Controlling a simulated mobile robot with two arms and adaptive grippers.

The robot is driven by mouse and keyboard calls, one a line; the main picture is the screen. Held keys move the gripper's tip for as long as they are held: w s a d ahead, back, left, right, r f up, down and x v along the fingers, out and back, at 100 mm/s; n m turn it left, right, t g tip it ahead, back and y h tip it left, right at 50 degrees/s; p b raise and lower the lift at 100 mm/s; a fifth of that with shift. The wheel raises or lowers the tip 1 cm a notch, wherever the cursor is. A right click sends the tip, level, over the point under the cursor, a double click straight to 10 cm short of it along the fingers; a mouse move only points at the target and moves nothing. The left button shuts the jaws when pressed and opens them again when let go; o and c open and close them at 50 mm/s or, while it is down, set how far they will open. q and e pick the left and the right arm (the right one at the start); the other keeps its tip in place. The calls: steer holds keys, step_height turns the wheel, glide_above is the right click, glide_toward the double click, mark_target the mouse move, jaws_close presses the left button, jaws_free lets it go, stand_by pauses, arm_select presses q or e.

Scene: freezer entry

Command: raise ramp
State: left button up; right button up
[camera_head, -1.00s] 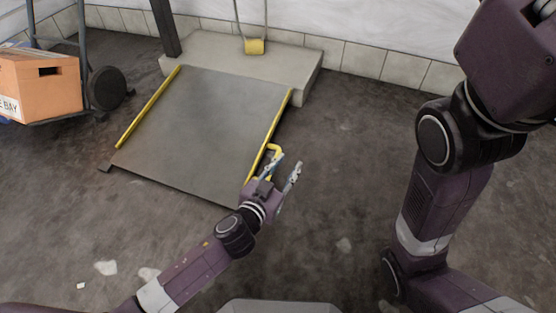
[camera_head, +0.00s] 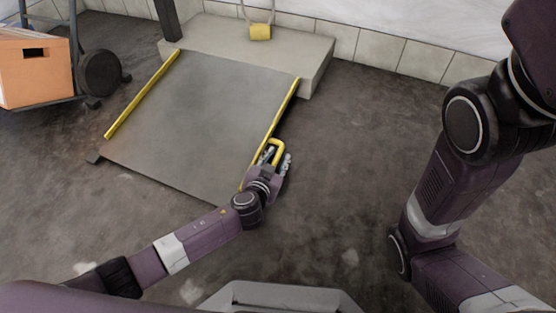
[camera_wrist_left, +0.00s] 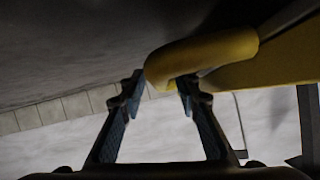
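The grey ramp (camera_head: 205,115) lies sloping from the concrete platform to the floor, with yellow rails along both sides. A yellow loop handle (camera_head: 278,144) stands at its right edge, near the lower end. My left gripper (camera_head: 277,160) is at this handle. In the left wrist view, the handle (camera_wrist_left: 205,52) is close ahead, its rounded end between the two fingertips of my left gripper (camera_wrist_left: 161,88). The right finger appears to reach inside the loop. The fingers are apart; I cannot tell whether either touches the handle. My right gripper is outside the view.
The concrete platform (camera_head: 235,40) stands at the back against the wall, with a yellow block (camera_head: 260,32) on it. A hand truck (camera_head: 73,55) with an orange box (camera_head: 35,70) is at the left. The floor right of the ramp is clear.

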arm_select(q)
steer(key=shift+w+d+f, duration=0.1)
steer(key=shift+w, duration=0.3)
jaws_close()
